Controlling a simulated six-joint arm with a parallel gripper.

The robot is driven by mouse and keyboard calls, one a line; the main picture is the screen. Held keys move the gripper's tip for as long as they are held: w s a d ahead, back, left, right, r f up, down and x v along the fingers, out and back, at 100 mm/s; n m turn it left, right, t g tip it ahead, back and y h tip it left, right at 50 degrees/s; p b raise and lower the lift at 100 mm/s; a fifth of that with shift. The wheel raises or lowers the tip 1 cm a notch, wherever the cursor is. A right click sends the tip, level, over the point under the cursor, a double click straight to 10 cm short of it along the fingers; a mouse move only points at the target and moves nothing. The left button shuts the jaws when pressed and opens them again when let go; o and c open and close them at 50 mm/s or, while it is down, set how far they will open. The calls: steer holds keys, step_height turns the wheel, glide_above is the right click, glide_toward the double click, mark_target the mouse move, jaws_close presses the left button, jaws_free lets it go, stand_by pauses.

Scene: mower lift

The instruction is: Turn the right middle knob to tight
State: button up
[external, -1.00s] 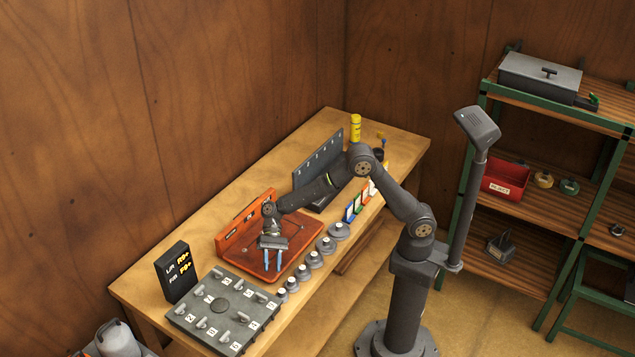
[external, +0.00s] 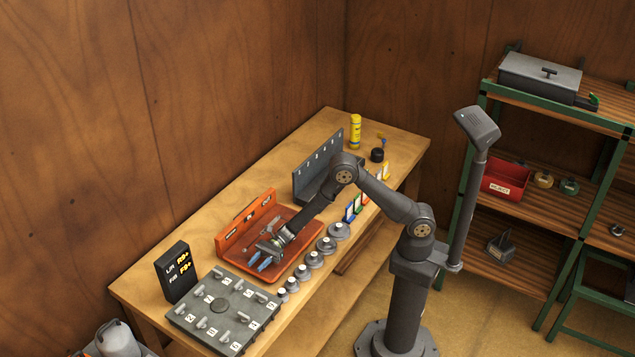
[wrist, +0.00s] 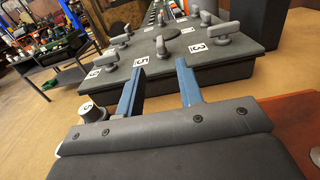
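The grey knob panel (external: 243,347) lies at the near left end of the bench and carries several lever-like knobs with white number labels. It fills the upper middle of the wrist view (wrist: 180,75). There, a knob by label 3 (wrist: 222,34), a middle knob (wrist: 160,46) and a knob by label 1 (wrist: 112,58) form the nearest row. I cannot tell which knob is the right middle one. My gripper (external: 258,263) is above the orange tray, apart from the panel. Its blue fingers (wrist: 160,66) are open and empty, pointing toward the panel.
A dark display box (external: 178,272) with yellow text stands behind the panel. The orange tray (external: 229,240) lies under my gripper. A row of grey round weights (external: 315,259) lines the front of the bench. A grey rack (external: 320,165) stands farther back.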

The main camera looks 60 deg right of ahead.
mark_target(239, 283)
steer(key=a, duration=1.2)
jaws_close()
